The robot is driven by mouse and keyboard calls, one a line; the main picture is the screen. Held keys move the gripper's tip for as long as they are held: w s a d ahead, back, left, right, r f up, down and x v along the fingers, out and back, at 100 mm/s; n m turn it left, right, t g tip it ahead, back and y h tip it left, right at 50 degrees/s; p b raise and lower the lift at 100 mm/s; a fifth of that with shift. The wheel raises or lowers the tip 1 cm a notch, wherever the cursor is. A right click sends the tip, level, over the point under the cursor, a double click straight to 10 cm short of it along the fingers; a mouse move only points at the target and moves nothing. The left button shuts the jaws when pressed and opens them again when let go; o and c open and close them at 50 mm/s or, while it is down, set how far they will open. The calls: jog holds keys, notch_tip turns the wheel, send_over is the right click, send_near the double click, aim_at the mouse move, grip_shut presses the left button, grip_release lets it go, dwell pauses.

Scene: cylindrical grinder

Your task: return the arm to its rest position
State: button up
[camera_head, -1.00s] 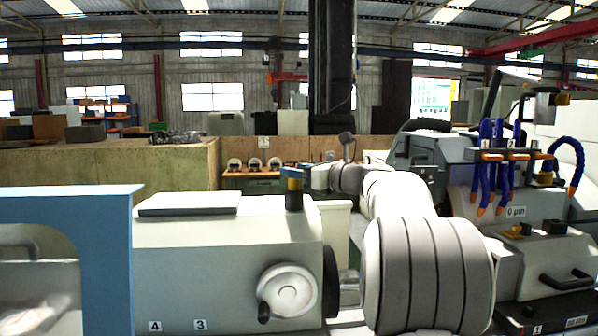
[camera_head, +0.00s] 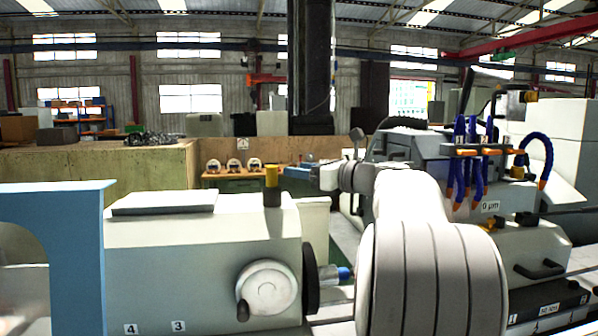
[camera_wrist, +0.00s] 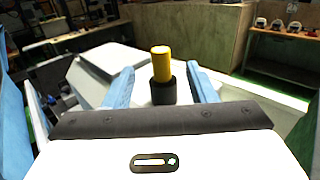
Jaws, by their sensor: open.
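My gripper (camera_head: 297,172) shows small in the head view at the end of my arm, just right of a yellow-topped black post (camera_head: 271,184). In the wrist view my gripper (camera_wrist: 159,70) has its two blue fingers spread wide, with nothing held. The yellow-topped post (camera_wrist: 162,66) shows in the gap between the fingers and stands upright. In the head view a small space separates it from the fingers. My pale grey arm links fill the lower middle of the head view and hide part of the machine.
The post stands on the white machine housing (camera_head: 190,250) with a handwheel (camera_head: 268,290). A blue frame (camera_head: 75,240) rises at left. Blue coolant hoses (camera_head: 470,165) hang at right. A wooden-sided enclosure (camera_head: 110,170) and a bench with round parts (camera_head: 235,172) stand behind.

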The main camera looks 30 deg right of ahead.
dwell(0.3)
jog(key=s+a+f+n+g, duration=0.1)
jog(key=a+f+n, duration=0.1)
jog(key=a+f, duration=0.1)
jog(key=s+a+f+n+g, duration=0.1)
jog(key=a+f+n+g, duration=0.1)
jog(key=a, duration=0.3)
jog(key=s+a+f+n+g, duration=0.1)
jog(key=a+f+n+g, duration=0.1)
jog(key=a+f, duration=0.2)
jog(key=shift+s+a+f+n, duration=0.15)
jog(key=shift+s+f+n, duration=0.05)
jog(key=shift+f+n, duration=0.2)
jog(key=s+a+f+n+g+h, duration=0.4)
jog(key=s+a+f+n+g, duration=0.45)
jog(key=s+f+n, duration=0.6)
jog(key=s+f+n+h, duration=0.4)
jog(key=s+f+n, duration=0.5)
jog(key=s, duration=0.1)
jog(key=shift+s+a, duration=0.25)
jog(key=shift+s, duration=0.05)
jog(key=shift+f+t, duration=0.1)
jog(key=shift+t, duration=0.15)
